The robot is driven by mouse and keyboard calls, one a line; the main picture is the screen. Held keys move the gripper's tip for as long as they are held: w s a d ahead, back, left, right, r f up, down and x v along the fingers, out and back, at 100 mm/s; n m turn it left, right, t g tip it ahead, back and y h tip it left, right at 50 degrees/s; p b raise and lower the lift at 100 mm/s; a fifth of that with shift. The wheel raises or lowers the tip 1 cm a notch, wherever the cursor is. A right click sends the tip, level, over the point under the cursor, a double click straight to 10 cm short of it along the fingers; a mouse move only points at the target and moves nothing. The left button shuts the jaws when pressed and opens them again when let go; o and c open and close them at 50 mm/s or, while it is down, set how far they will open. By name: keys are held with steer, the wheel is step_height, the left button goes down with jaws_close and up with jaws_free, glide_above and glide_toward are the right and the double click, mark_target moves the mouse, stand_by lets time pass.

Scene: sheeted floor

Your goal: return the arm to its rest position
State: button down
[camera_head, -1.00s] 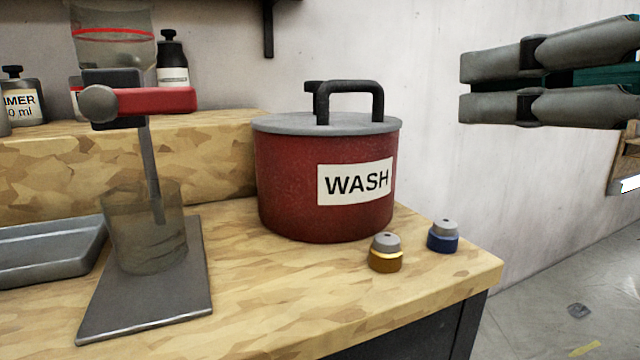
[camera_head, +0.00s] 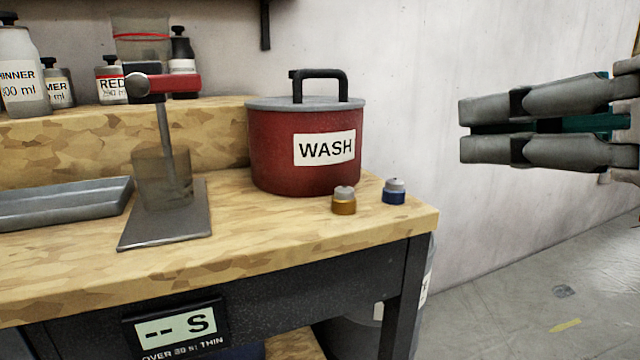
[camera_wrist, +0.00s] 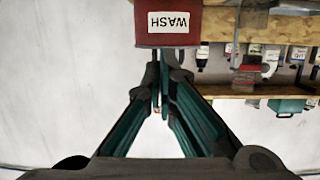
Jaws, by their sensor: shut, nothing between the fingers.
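My gripper (camera_head: 462,130) juts in from the right edge of the head view, in the air to the right of the bench and in front of the pale wall. Its two grey fingers lie almost parallel, one above the other, with nothing between them. In the wrist view the fingertips (camera_wrist: 163,75) come together, with the red WASH pot (camera_wrist: 171,24) beyond them, shown upside down. The gripper is clear of the bench and everything on it in the head view.
The wooden bench (camera_head: 270,240) bears the red WASH pot (camera_head: 275,150), an amber-based cap (camera_head: 344,201), a blue-based cap (camera_head: 394,191), a stand with a beaker (camera_head: 165,180) and a grey tray (camera_head: 60,205). Bottles (camera_head: 22,75) stand behind. Open floor (camera_head: 530,310) lies right.

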steer(key=s+d+f+m+g+h, duration=0.2)
steer(key=f+g, duration=0.3)
steer(key=f, duration=0.6)
steer(key=s+d+f+m+g+h, duration=0.1)
steer(key=s+d+f+g+h, duration=0.2)
steer(key=f, duration=0.7)
steer(key=s+d+f+m+g, duration=0.2)
steer(key=s+f+g, duration=0.4)
step_height(320, 180, up, 38)
steer(key=t+p, duration=0.3)
steer(key=p, duration=3.2)
steer(key=shift+w+d+n+t+h+p, duration=0.2)
steer(key=shift+n+t+h+p, duration=0.1)
steer(key=shift+n+t+p, duration=0.1)
